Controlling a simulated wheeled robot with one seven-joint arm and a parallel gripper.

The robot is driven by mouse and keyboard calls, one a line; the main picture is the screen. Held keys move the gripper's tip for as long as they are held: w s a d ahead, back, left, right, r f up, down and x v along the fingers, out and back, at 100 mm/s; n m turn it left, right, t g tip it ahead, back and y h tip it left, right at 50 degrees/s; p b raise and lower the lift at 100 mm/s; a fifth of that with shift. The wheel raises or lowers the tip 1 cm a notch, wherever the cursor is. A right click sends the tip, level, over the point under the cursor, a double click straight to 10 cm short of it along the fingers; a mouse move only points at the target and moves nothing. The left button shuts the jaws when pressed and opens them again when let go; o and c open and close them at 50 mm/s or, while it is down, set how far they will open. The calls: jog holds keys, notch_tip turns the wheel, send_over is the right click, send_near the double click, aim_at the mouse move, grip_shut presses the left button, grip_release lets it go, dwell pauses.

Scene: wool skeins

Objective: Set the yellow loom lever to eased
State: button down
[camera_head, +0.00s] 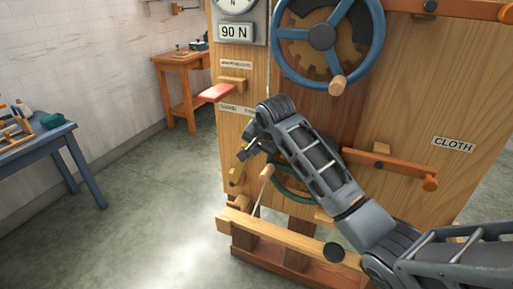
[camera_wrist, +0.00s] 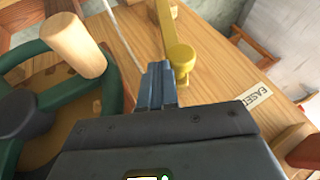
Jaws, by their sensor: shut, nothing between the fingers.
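The yellow lever (camera_head: 238,174) is on the lower left of the wooden loom panel, partly hidden behind my gripper in the head view. In the wrist view the yellow lever (camera_wrist: 180,57) runs from the top edge down to a rounded end. My gripper (camera_wrist: 157,72) is shut and empty, its fingertips just left of that rounded end; I cannot tell whether they touch. An EASED label (camera_wrist: 257,98) is on the wood to the right of the lever. In the head view my gripper (camera_head: 247,150) is at the lever's upper part.
A green wheel (camera_wrist: 110,85) with a wooden knob (camera_wrist: 73,45) is close on the left in the wrist view. A pale cord (camera_wrist: 126,40) passes beside the lever. In the head view a blue wheel (camera_head: 321,37), a red pedal-like piece (camera_head: 216,92) and an orange lever (camera_head: 392,165) are on the panel.

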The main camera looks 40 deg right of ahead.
jog(key=w+a+r+p, duration=0.2)
jog(key=w+p, duration=0.1)
jog(key=w, duration=0.3)
jog(key=shift+r+p, duration=0.2)
jog(key=shift+p, duration=0.1)
jog(key=shift+a+r, duration=0.1)
